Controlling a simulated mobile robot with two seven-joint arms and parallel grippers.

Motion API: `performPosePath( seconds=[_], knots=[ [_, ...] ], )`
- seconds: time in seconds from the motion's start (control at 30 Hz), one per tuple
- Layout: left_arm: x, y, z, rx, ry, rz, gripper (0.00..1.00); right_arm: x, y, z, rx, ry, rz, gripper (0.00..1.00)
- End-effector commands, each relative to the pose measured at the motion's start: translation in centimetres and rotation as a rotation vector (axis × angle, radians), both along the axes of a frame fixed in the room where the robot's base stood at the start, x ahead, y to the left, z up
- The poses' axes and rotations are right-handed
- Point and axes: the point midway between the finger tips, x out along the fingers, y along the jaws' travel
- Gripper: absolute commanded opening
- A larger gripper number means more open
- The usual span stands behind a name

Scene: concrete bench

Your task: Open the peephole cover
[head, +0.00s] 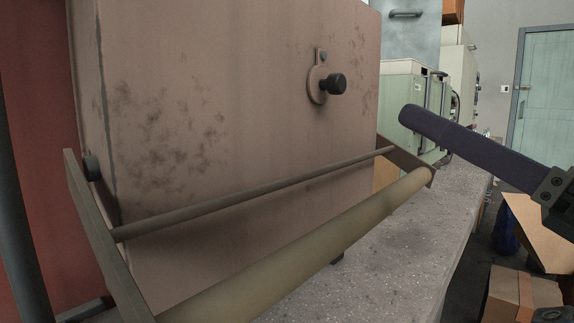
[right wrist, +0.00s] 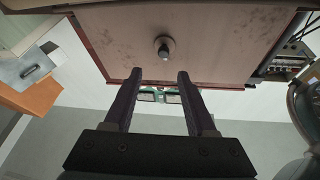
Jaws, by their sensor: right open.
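The peephole cover (head: 314,88) is a small rust-brown disc on the upper right of a large brown oven door (head: 220,120). It hangs straight down from a small bolt, and any hole behind it is hidden. A black knob (head: 336,84) sticks out from it; the knob (right wrist: 164,46) also shows in the right wrist view. My right gripper (head: 411,115) is to the right of the knob and apart from it. In the right wrist view my right gripper (right wrist: 157,77) has its two dark fingers spread and empty, with the knob beyond the fingertips. My left gripper is not in view.
A thin rod (head: 250,194) and a thick tan handle bar (head: 300,248) cross in front of the door's lower part. The oven stands on a speckled grey bench (head: 400,255). Cardboard boxes (head: 515,290) lie at the lower right. Space between gripper and knob looks clear.

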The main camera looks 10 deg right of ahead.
Motion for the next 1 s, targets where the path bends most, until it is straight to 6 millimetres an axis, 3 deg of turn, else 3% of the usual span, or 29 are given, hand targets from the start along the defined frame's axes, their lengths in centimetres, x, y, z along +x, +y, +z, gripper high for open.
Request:
performPosePath(
  seconds=[0.03, 0.23, 0.7, 1.0],
  knots=[
    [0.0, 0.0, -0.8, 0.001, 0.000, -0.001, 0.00, -0.1, 0.1, -0.6, 0.000, -0.009, 0.013, 0.56],
    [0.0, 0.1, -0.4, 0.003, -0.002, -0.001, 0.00, 0.9, 0.9, 0.4, 0.003, -0.016, 0.024, 0.56],
    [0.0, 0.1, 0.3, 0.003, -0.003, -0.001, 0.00, 6.7, 4.3, 3.1, 0.003, -0.014, 0.021, 0.56],
    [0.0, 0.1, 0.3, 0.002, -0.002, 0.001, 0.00, 7.7, 5.0, 3.5, 0.002, -0.011, 0.021, 0.56]
  ],
)
